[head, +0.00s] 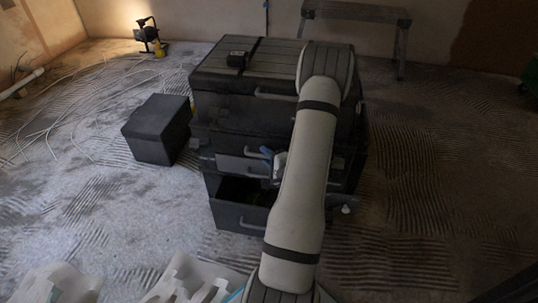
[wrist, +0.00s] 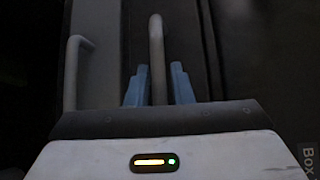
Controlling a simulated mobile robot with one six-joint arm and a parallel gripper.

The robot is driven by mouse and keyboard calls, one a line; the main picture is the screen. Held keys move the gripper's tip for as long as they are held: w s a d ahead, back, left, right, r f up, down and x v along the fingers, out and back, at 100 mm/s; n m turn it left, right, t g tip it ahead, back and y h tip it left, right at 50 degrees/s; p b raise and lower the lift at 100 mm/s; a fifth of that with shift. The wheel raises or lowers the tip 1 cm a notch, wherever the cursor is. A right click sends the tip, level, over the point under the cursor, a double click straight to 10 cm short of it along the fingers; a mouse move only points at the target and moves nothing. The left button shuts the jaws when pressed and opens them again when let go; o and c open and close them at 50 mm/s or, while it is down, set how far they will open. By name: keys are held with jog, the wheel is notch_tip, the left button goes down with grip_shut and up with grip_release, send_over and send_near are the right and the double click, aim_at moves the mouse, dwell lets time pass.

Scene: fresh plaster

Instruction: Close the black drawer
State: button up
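A dark chest (head: 258,122) with several drawers stands in the middle of the head view. Its black bottom drawer (head: 237,217) is pulled out, with its inside partly visible. Above it is a grey-fronted drawer (head: 232,163). My gripper (head: 268,155) is at the chest front by the grey drawer, partly hidden by my arm. A second handle (wrist: 75,75) is at left. I cannot tell which drawer the gripped handle belongs to.
A black box (head: 157,130) stands on the floor left of the chest. A small dark item (head: 238,59) lies on top. Cables (head: 85,90) and a lit work lamp (head: 148,34) are behind left. A trestle (head: 360,12) is at the back. Pale bags (head: 185,283) are in front.

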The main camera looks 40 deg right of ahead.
jog(key=shift+o, duration=0.8)
jog(key=shift+d+r, duration=0.1)
jog(key=shift+d, duration=0.05)
jog(key=shift+s+r, duration=0.1)
jog(key=shift+s, duration=0.15)
jog(key=s+a+p, duration=0.1)
jog(key=s+p, duration=0.1)
jog(key=s, duration=0.5)
jog(key=shift+a+r, duration=0.2)
jog(key=shift+r, duration=0.05)
jog(key=shift+s, duration=0.1)
